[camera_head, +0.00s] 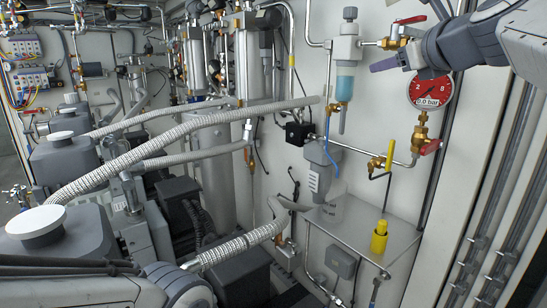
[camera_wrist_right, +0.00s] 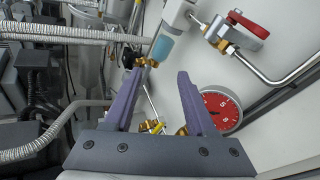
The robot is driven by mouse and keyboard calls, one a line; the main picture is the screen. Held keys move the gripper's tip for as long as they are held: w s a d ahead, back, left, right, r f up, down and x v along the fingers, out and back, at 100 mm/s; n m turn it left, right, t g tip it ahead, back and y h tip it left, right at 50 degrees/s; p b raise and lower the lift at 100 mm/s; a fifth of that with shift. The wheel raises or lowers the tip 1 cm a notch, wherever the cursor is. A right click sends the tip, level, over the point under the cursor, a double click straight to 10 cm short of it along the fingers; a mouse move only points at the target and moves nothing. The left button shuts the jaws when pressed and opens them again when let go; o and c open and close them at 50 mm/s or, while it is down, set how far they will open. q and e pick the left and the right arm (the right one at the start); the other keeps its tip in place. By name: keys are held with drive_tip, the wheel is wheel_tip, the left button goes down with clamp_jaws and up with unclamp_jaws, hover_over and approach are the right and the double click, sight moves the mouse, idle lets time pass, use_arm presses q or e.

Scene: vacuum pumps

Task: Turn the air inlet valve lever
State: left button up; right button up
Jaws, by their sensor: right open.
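Two valves have red levers, and I cannot tell by label which is the air inlet valve. The upper red lever (camera_head: 410,20) sits on a brass valve beside the filter with a blue bowl (camera_head: 344,88); this red lever also shows in the right wrist view (camera_wrist_right: 244,22), upper right. The lower red lever (camera_head: 430,147) is below the pressure gauge (camera_head: 433,91). My right gripper (camera_head: 383,65) is just below the upper valve, apart from its lever. In the right wrist view its purple fingers (camera_wrist_right: 160,72) are open and empty. My left gripper is not in view.
A yellow-handled valve (camera_head: 390,154) is on the wall below, above a metal shelf (camera_head: 345,232) holding a yellow piece (camera_head: 379,237). Grey corrugated hoses (camera_head: 160,135) and pumps fill the left. The white wall panel (camera_head: 310,90) is mostly clear left of the filter.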

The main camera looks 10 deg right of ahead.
drive_tip(key=a+f+n+g+y+b, duration=0.1)
drive_tip(key=a+f+n+g+y, duration=0.1)
drive_tip(key=a+f+n, duration=0.3)
drive_tip(key=s+a+f+n+g+y+b, duration=0.1)
drive_tip(key=a+f+n, duration=0.5)
drive_tip(key=f, duration=0.7)
drive_tip(key=a+g+y, duration=0.1)
drive_tip(key=a, duration=0.1)
drive_tip(key=shift+a+g+b, duration=0.3)
drive_tip(key=shift+a+g, duration=0.1)
